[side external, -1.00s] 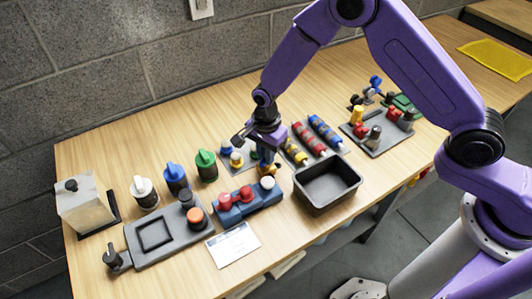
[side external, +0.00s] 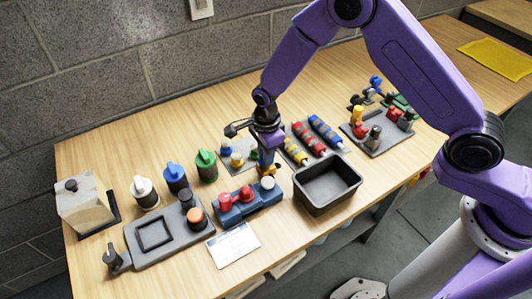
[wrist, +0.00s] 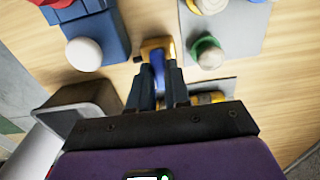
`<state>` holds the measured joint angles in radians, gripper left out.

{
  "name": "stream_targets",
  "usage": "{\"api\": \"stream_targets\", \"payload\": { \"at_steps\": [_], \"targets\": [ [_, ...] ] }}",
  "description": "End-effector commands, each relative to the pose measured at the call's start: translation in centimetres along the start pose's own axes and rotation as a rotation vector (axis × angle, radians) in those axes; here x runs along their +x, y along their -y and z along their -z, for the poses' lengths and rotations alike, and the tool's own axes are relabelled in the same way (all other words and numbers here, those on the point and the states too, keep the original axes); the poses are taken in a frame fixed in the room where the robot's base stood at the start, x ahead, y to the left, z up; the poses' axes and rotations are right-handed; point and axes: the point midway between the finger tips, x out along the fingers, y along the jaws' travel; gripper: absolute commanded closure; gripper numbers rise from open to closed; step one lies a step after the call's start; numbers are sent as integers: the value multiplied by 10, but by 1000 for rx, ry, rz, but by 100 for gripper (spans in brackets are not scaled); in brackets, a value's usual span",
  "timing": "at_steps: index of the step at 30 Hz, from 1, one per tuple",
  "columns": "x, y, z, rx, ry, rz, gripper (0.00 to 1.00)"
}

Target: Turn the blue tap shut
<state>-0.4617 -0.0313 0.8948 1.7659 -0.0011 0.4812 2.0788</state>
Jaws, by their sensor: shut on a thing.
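The blue tap has a brass-yellow body (side external: 268,183) and a blue handle (wrist: 158,72). It stands on the wooden table just behind the blue block in the side view. My gripper (side external: 266,161) points down over the tap. In the wrist view, its two dark fingers (wrist: 158,88) are shut on the blue handle, one on each side. The yellow body (wrist: 157,46) shows past the fingertips. The lower part of the tap is partly hidden by the fingers and by the block.
A blue block (side external: 247,203) with red and white knobs stands close in front of the tap. An empty black bin (side external: 328,184) is at its right. A grey pad (side external: 237,164) with small bottles lies behind. Racked coloured cylinders (side external: 308,139) stand behind the bin.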

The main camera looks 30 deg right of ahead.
Motion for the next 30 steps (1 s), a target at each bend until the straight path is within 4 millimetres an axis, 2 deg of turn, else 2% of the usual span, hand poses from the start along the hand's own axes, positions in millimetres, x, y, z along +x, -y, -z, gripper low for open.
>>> {"api": "stream_targets", "payload": {
  "at_steps": [6, 7, 9, 18, 22, 26, 30],
  "targets": [
    [-1, 0, 0, 5, 1, 0, 100],
    [-1, 0, 0, 5, 1, 0, 80],
    [-1, 0, 0, 4, 1, 0, 57],
    [-1, 0, 0, 2, 1, 0, 57],
    [-8, 1, 0, 2, 2, 2, 57],
    [-25, 1, 0, 2, 3, 4, 57],
    [-53, 1, -1, 1, 4, 6, 57]
  ]
}}
